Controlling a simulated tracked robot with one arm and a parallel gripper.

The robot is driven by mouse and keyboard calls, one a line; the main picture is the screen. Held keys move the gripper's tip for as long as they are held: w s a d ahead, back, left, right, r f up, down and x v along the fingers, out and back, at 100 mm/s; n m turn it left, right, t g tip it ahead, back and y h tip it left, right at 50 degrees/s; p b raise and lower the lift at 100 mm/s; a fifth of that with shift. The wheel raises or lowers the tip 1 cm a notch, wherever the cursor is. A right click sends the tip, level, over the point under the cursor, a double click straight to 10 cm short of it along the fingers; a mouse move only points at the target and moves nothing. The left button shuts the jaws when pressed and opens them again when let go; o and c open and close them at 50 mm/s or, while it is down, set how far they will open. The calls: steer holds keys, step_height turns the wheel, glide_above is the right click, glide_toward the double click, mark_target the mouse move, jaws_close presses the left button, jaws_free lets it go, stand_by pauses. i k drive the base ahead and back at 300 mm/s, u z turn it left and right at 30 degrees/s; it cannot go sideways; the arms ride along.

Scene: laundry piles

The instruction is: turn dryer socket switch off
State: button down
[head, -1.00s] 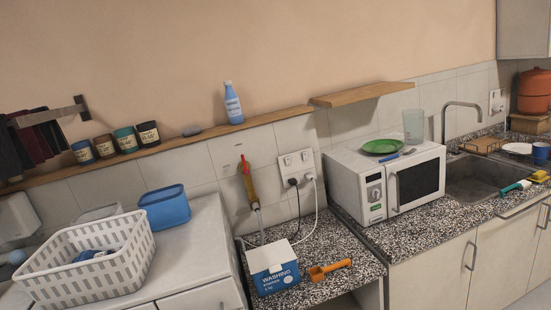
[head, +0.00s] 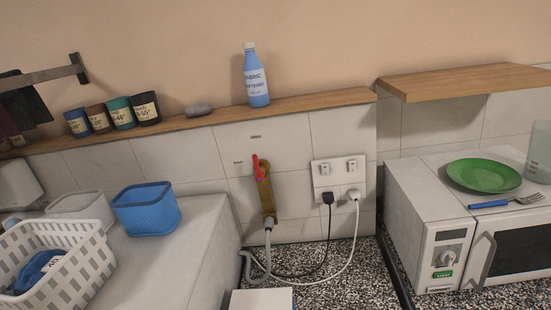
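A white double socket plate (head: 338,178) is on the tiled wall, left of the microwave. It has two small switches along its top, a left one (head: 325,169) and a right one (head: 351,164). A black plug (head: 327,198) sits in the left outlet and a white plug (head: 353,194) in the right one. Their cables drop to the speckled counter. I cannot tell which plug is the dryer's, nor the switch positions. My gripper is not in view.
Left of the socket is a brass valve (head: 265,190) with a red lever and grey hose. The microwave (head: 435,235) stands right, with a green plate (head: 484,175) on top. A wooden shelf (head: 200,121) runs above, holding a blue bottle (head: 256,78). A white box (head: 262,300) is below.

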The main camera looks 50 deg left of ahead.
mark_target(325, 168)
steer(key=u, duration=0.5)
steer(key=i, duration=1.15)
steer(key=u, duration=0.55)
